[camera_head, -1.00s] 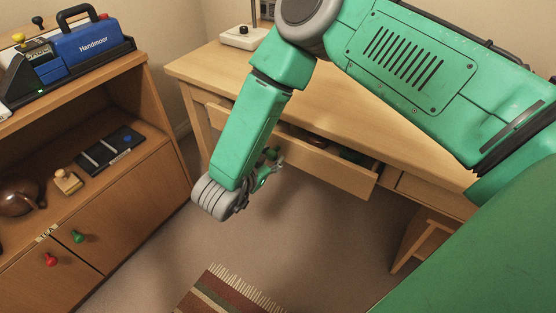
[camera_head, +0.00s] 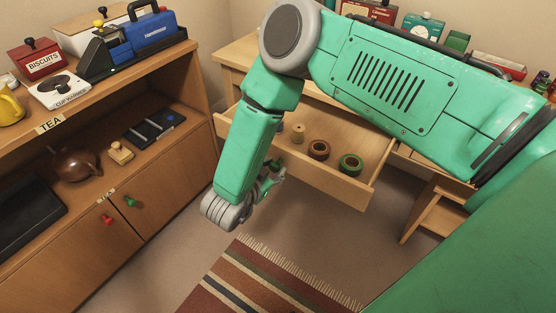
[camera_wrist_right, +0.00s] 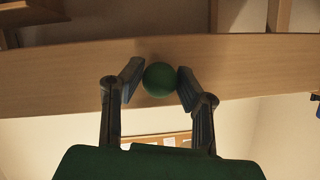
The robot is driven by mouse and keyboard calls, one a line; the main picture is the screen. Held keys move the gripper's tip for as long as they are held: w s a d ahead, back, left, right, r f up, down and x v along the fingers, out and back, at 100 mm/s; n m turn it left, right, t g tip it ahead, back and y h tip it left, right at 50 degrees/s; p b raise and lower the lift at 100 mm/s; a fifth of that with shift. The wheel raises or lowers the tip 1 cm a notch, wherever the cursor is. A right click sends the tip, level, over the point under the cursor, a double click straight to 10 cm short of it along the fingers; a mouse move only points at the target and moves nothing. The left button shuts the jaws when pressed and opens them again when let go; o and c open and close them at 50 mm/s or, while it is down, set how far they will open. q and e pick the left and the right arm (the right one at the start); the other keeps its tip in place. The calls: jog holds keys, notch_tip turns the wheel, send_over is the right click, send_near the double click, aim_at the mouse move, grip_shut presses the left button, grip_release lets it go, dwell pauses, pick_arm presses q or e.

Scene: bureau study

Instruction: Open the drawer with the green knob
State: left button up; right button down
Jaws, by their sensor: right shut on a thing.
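The desk drawer (camera_head: 335,188) is pulled well out, and its inside shows in the head view. Its green knob (camera_wrist_right: 160,79) is a round ball on the wooden drawer front (camera_wrist_right: 60,72) in the right wrist view. My right gripper (camera_head: 270,181) is at the drawer front and is shut on the green knob, with one finger on each side in the wrist view. My arm hides the drawer's left part in the head view. My left gripper is not in view.
Inside the drawer are a brown roll (camera_head: 318,149), a green roll (camera_head: 351,164) and a small wooden piece (camera_head: 298,133). A cabinet (camera_head: 165,185) with red and green door knobs stands at left. A striped rug (camera_head: 265,280) lies on the floor.

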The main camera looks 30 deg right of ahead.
jog(key=shift+a+r, duration=0.1)
jog(key=shift+a, duration=0.35)
jog(key=shift+w+d, duration=0.15)
jog(key=shift+d, duration=0.3)
jog(key=c, duration=1.2)
grip_release()
jog(key=shift+d, duration=0.2)
jog(key=shift+d+f, duration=0.15)
jog(key=shift+f, duration=0.1)
jog(key=shift+a+r, duration=0.15)
jog(key=shift+a, duration=0.2)
jog(key=v, duration=1.1)
jog(key=shift+s+a, duration=0.25)
jog(key=shift+d, duration=0.25)
